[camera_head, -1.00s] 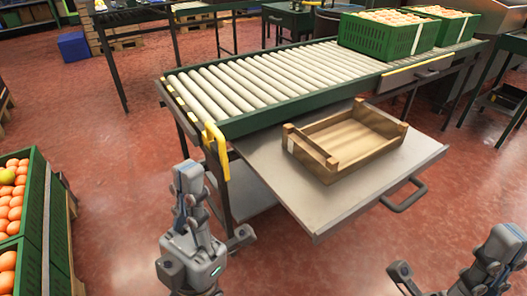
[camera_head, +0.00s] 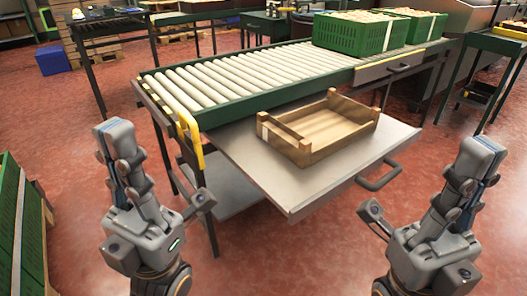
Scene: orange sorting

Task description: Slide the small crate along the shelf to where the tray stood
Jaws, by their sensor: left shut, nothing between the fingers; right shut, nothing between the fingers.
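The small crate (camera_head: 305,155), a low wooden box with open top and corner posts, stands upright on the pulled-out metal shelf (camera_head: 300,195) beneath the roller conveyor. It looks empty. No tray is identifiable on the shelf; bare metal shows in front and to the right of the crate. My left gripper (camera_head: 117,145) is shut and empty, pointing up at the left, clear of the shelf. My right gripper (camera_head: 477,160) is shut and empty at the right, apart from the shelf and crate.
The roller conveyor (camera_head: 240,85) runs behind the shelf, with a yellow bracket (camera_head: 195,143) at its near left corner. Green crates (camera_head: 345,37) of produce stand on its far right. The shelf has a dark handle (camera_head: 382,176) at its front right. Red floor is open in front.

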